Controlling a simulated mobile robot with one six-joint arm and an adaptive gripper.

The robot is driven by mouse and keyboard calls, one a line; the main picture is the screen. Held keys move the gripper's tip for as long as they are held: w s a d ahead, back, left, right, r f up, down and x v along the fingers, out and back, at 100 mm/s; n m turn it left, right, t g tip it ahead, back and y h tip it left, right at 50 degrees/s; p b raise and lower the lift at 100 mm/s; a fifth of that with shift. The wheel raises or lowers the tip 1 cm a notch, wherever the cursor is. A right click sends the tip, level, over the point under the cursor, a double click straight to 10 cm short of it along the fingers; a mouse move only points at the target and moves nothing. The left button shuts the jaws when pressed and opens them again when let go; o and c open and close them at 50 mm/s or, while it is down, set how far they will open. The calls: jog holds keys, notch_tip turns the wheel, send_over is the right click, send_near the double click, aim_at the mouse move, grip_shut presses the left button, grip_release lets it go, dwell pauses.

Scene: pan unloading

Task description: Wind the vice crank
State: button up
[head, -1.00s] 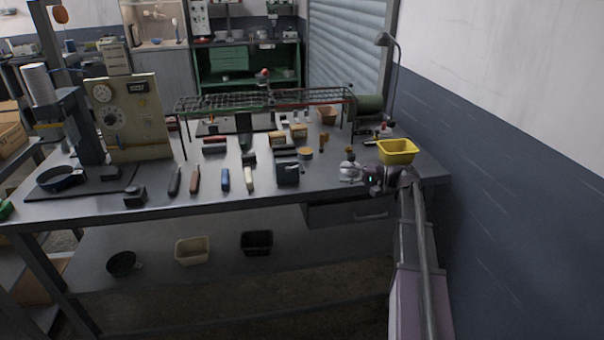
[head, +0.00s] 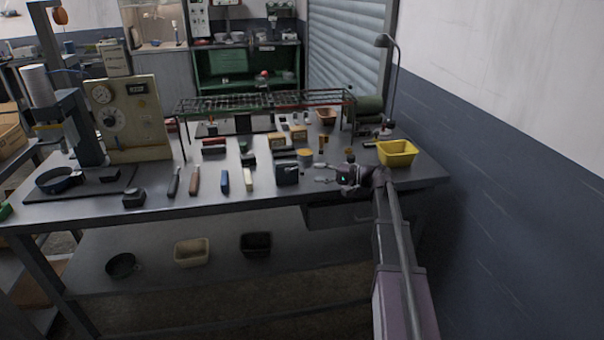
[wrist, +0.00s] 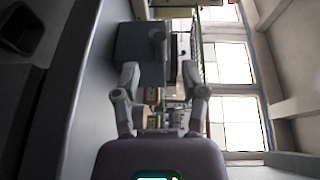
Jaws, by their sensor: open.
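The vice is a small dark block (head: 287,174) near the front edge of the workbench, right of the middle. Its crank (head: 300,169) is a small part on its right side, hard to make out in the head view. My gripper (head: 324,172) is just right of the vice, pointing left at it, with a gap between. In the wrist view the grey vice block (wrist: 132,48) lies beyond the fingertips, and the crank's knob (wrist: 157,34) faces the camera. My gripper (wrist: 160,80) is open and empty, the crank lying roughly in line between its fingers but further off.
A yellow bin (head: 397,153) stands right of my gripper, near the arm. A wire rack (head: 265,101) spans the back of the bench (head: 100,208). Several handled tools, a blue block (head: 225,180) and a cream block (head: 249,179) lie left of the vice.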

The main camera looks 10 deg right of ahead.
aim_at(302, 170)
jog(key=shift+x, duration=2.9)
grip_shut()
